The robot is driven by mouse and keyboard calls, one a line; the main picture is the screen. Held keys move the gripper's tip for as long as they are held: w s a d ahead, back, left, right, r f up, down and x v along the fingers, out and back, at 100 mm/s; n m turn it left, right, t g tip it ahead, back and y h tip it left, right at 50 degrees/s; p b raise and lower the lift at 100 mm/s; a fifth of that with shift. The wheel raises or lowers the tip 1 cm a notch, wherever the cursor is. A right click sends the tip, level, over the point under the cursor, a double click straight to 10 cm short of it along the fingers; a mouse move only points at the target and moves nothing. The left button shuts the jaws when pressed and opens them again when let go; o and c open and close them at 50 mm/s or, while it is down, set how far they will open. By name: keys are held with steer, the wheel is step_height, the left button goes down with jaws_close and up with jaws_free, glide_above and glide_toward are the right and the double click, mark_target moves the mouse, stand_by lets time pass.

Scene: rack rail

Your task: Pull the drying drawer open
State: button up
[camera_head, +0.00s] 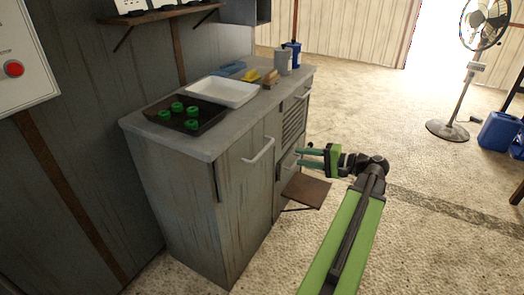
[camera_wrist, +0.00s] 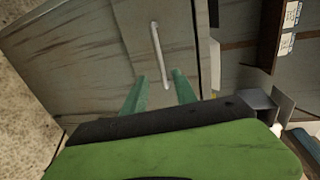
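The grey wooden cabinet (camera_head: 195,195) has a large front door with a pale bar handle (camera_head: 260,151). Beyond it are an upper panel with a handle (camera_head: 302,95), a slatted panel (camera_head: 293,120) and a lower panel with a handle, partly hidden by my gripper. No label shows which one is the drying drawer. My gripper (camera_head: 300,157) is open and empty, its green fingers pointing at the lower front. In the wrist view, my fingers (camera_wrist: 160,76) are apart, with a pale bar handle (camera_wrist: 160,55) ahead, roughly in line with the gap. Contact cannot be told.
A brown flap (camera_head: 307,191) juts out low below my gripper. The worktop holds a dark tray (camera_head: 186,117) with green rings, a white basin (camera_head: 222,91) and cups. A fan (camera_head: 468,85) and blue canister (camera_head: 498,132) stand right. The floor between is clear.

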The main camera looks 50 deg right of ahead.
mark_target(263, 150)
steer(key=b+x, duration=0.3)
steer(key=x, duration=1.3)
steer(key=shift+w, duration=0.3)
jaws_close()
steer(key=shift+f, duration=0.1)
stand_by(0.3)
